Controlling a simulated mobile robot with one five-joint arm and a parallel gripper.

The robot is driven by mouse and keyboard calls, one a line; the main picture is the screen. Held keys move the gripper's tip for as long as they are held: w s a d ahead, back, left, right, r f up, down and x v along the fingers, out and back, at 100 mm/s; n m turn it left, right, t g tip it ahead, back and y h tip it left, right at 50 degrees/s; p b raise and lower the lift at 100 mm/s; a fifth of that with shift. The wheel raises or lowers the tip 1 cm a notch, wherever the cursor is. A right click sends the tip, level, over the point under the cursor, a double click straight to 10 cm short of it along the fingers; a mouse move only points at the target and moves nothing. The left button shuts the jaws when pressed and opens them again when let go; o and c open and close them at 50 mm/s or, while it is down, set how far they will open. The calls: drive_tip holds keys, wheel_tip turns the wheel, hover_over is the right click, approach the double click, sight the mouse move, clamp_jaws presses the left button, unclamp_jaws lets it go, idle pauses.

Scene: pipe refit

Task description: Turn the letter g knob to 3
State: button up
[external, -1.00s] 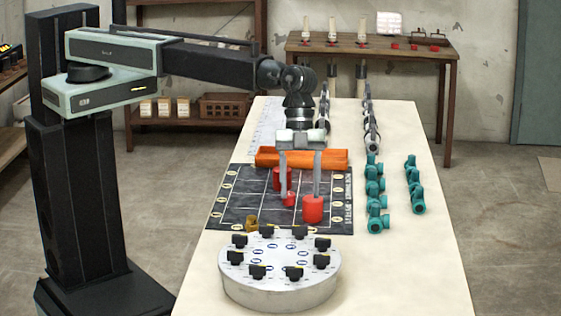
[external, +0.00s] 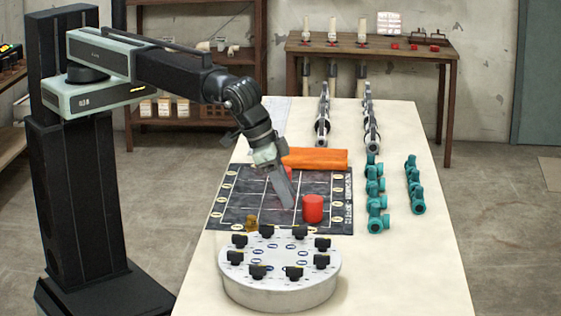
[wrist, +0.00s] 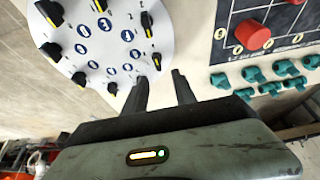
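A round pale dial block (external: 280,291) stands at the near end of the table, with a ring of black knobs (external: 257,272) around its top. Blue ovals sit inside the ring. The letters are too small to read, so I cannot tell which knob is g. In the wrist view the dial (wrist: 110,22) is at the upper left, and its knobs (wrist: 147,20) show yellow pointer marks. My gripper (external: 289,206) is tilted over the dark mat, behind the dial and apart from it. In the wrist view its fingers (wrist: 160,80) are spread with nothing between them.
An orange tray (external: 320,158) lies behind. Teal fittings (external: 376,185) and grey pipe parts (external: 370,120) stand to the right. The table's right front is clear.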

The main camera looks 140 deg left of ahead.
sight(299, 226)
drive_tip(key=b+x, duration=0.7)
drive_tip(key=x, duration=0.1)
drive_tip(key=shift+d+f, duration=0.1)
drive_tip(key=shift+d, duration=0.2)
clamp_jaws()
